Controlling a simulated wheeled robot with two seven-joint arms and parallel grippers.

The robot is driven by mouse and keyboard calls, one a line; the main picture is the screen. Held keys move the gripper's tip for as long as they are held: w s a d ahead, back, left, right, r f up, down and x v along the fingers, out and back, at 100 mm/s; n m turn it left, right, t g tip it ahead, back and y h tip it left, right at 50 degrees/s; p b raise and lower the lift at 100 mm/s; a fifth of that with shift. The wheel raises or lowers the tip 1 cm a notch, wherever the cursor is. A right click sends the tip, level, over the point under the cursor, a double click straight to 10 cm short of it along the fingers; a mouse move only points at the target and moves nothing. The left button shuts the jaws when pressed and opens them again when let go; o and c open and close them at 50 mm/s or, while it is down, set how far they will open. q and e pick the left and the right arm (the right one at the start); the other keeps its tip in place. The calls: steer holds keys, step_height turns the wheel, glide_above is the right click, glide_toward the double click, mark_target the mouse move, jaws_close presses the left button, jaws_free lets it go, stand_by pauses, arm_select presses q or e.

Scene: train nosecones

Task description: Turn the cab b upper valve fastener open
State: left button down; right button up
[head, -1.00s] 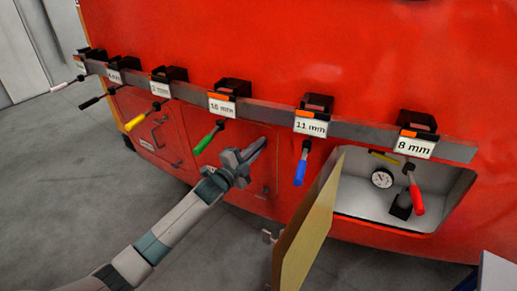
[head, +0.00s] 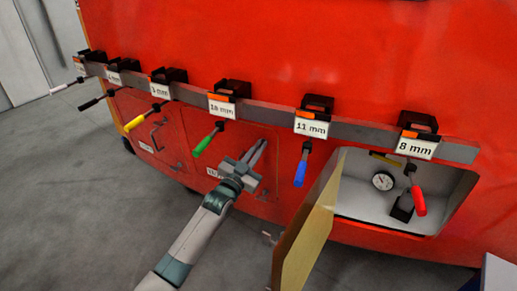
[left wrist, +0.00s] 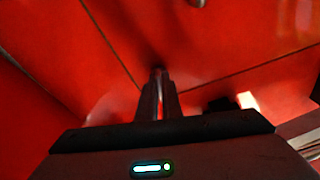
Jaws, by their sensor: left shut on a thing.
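My left gripper (head: 263,142) reaches to the upper part of a closed red hatch panel (head: 228,170), right of the green-handled tool. Its two fingers are nearly together and point at the panel. In the left wrist view the gripper (left wrist: 160,80) is shut on a small dark fastener (left wrist: 157,69) near a panel seam. The fingers hide most of the fastener, so its turn angle cannot be told. My right gripper is out of view.
A grey rail (head: 270,118) with labelled holders crosses above, with a green-handled tool (head: 204,142) and a blue-handled tool (head: 300,172) hanging close by. An open hatch door (head: 305,232) stands right of my arm, beside a recess with a gauge (head: 382,180) and red-handled tool (head: 418,200).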

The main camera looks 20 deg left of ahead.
arm_select(q)
steer(key=shift+n+y, duration=0.5)
steer(key=shift+n, duration=1.4)
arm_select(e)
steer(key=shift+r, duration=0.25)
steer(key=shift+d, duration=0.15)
arm_select(q)
steer(key=c, duration=1.9)
jaws_free()
steer(key=shift+c, duration=0.2)
